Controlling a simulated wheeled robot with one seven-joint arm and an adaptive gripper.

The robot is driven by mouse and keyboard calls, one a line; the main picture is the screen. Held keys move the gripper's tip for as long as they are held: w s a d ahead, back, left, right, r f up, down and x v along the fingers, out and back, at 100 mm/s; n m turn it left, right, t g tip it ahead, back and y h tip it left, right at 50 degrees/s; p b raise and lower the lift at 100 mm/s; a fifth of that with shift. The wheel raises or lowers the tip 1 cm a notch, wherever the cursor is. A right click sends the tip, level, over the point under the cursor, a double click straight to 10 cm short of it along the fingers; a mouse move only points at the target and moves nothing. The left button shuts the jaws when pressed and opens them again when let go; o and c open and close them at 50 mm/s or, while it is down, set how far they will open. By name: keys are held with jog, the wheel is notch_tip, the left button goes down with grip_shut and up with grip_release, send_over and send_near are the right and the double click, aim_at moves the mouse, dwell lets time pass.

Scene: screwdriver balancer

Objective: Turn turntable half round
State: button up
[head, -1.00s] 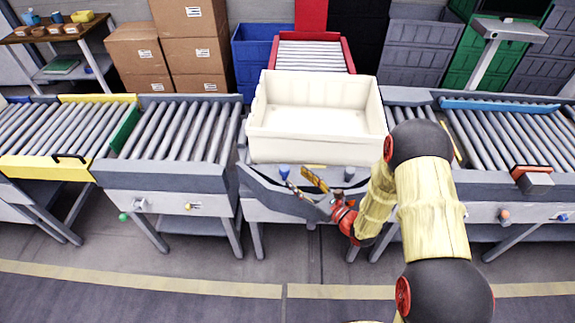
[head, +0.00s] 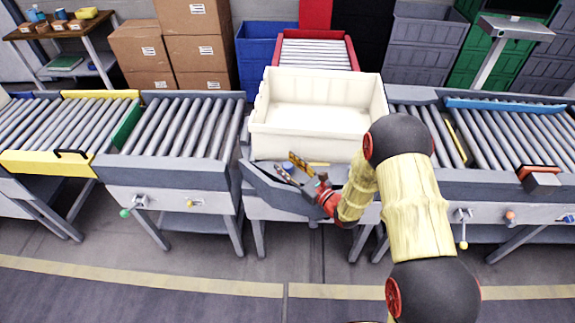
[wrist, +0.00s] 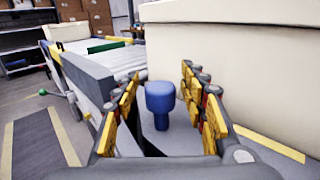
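The turntable (head: 268,194) is a grey unit in the middle of the conveyor line, carrying a large cream bin (head: 310,145). A blue knob (wrist: 160,108) stands upright on the turntable's front edge. In the wrist view it lies between my gripper's yellow-padded fingers, with a visible gap on both sides. My gripper (wrist: 160,80) is open and empty. In the head view my gripper (head: 284,163) reaches from the right over the front edge, and its fingers partly hide the knob. My arm covers the front edge's right part.
Roller conveyors flank the turntable on the left (head: 180,128) and right (head: 520,135). A red-framed conveyor (head: 318,52) lies behind it. The bin's wall rises close to my gripper. A yellow-ended lever (head: 463,243) hangs at the right. The floor in front is clear.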

jog(key=c, duration=1)
grip_shut()
